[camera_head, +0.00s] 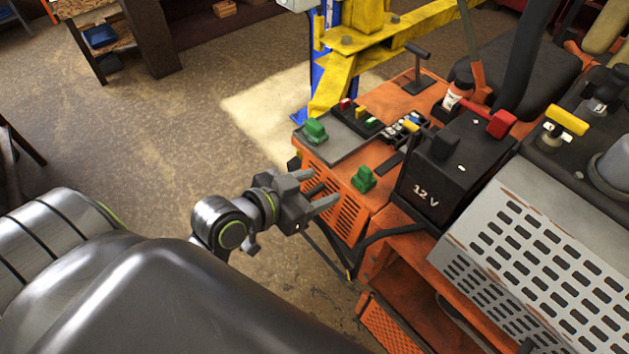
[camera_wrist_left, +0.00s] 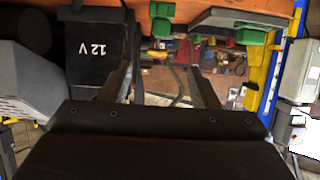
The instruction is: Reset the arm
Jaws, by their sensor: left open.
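My left gripper (camera_head: 322,189) is open and empty. In the head view it hangs beside the orange vented side of the mower (camera_head: 335,202), left of the black 12 V battery (camera_head: 452,170). Its two fingers point right, toward the machine; I cannot tell whether they touch it. In the left wrist view the gripper's fingers (camera_wrist_left: 165,80) stand apart with nothing between them. The battery (camera_wrist_left: 92,58) is on the left there, and a green block (camera_wrist_left: 161,27) shows beyond the fingers. My right gripper is not in view.
Green blocks (camera_head: 315,131) and a grey panel (camera_head: 345,142) sit on the mower's orange top. A perforated grey cover (camera_head: 530,245) is at the right. A yellow and blue lift (camera_head: 345,50) stands behind. The floor (camera_head: 190,130) on the left is open, with a wooden shelf (camera_head: 105,45) farther back.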

